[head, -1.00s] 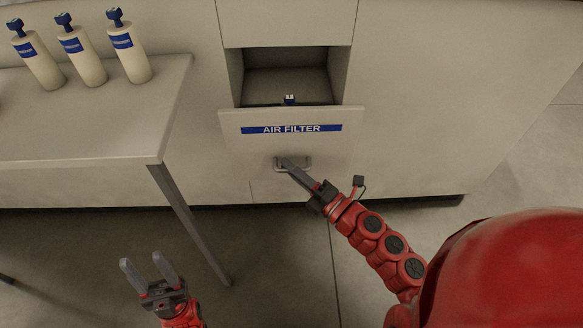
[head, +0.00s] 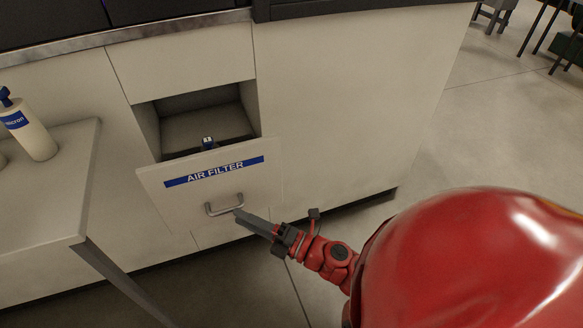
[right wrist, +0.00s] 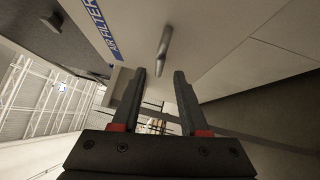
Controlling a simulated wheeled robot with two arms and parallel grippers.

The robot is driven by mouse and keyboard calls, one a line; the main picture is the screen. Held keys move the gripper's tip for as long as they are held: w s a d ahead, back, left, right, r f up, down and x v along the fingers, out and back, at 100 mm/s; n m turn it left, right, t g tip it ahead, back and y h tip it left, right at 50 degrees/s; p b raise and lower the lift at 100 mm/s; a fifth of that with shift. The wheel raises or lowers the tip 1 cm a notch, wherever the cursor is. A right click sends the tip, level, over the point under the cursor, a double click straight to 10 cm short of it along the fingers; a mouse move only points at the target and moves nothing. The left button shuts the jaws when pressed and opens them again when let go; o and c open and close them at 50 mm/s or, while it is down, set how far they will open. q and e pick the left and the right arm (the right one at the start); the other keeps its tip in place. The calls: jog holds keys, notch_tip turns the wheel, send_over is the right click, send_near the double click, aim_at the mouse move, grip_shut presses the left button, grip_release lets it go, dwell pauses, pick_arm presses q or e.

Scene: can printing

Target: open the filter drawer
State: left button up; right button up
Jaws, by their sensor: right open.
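The filter drawer (head: 150,181) has a pale front with a blue AIR FILTER label (head: 214,171) and stands pulled out of the cabinet, its inside showing from above. A small object with a blue part (head: 208,143) shows just behind the drawer front. The metal handle (head: 224,205) is on the lower part of the front. My right gripper (head: 239,213) is just right of the handle. In the right wrist view its two fingers (right wrist: 159,75) are apart and empty, with the handle (right wrist: 164,48) beyond the tips. My left gripper is out of view.
A table (head: 50,190) stands left of the drawer, with a white bottle (head: 32,135) with a blue label on it. The plain cabinet front (head: 350,100) extends right of the drawer. Open floor (head: 445,130) lies farther right.

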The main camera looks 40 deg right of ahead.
jog(key=p+v, duration=0.2)
jog(key=v, duration=1)
jog(key=shift+r, duration=0.1)
